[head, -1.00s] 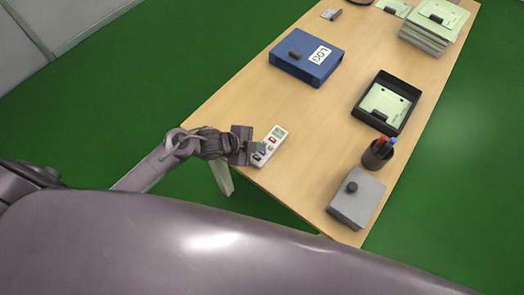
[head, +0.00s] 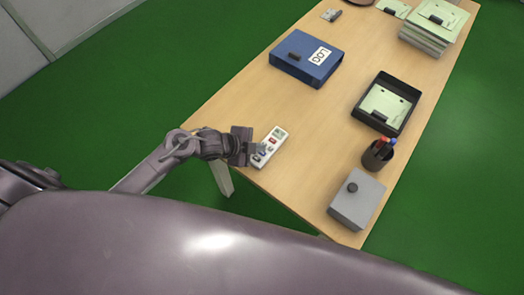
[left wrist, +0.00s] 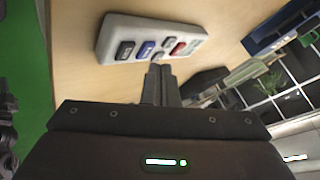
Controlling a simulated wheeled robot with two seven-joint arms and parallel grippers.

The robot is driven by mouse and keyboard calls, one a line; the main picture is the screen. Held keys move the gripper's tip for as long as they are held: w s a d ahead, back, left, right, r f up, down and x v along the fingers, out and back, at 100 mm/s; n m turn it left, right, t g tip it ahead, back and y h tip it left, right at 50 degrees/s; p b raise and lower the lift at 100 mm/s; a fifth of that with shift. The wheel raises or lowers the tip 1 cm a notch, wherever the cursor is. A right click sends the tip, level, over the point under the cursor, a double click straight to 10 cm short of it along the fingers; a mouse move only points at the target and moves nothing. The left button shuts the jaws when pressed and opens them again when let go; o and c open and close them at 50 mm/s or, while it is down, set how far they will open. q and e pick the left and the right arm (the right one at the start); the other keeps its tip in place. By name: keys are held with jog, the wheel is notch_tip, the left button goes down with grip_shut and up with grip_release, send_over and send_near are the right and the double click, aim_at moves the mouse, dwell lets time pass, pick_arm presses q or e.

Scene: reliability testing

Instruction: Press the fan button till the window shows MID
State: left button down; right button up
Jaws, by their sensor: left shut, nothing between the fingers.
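A white remote with a small window and several coloured buttons (head: 274,138) lies on the wooden table near its left edge. In the left wrist view the remote (left wrist: 112,35) shows dark, blue and red buttons; the fan button's label and the window's text are too small to read. My left gripper (head: 256,148) is shut and empty, at the remote's left side. In the left wrist view its fingertips (left wrist: 160,70) are together just below the button rows; I cannot tell if they touch a button. My right gripper is not in view.
A blue LOG binder (head: 300,48) lies further back. A black tray (head: 407,92) with papers, a pen cup (head: 377,157) and a grey box (head: 352,212) stand to the right. The table (head: 310,130) is bare around the remote's right side.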

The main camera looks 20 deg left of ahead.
aim_at(258, 154)
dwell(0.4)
pick_arm(q)
jog(key=shift+f, duration=0.1)
jog(key=shift+f, duration=0.3)
jog(key=shift+f+b, duration=0.35)
jog(key=shift+b, duration=0.1)
dwell(0.7)
jog(key=shift+r, duration=0.15)
jog(key=shift+r+p, duration=0.6)
jog(key=shift+p, duration=0.15)
jog(key=shift+r, duration=0.15)
notch_tip(258, 154, up, 5)
jog(key=p, duration=0.5)
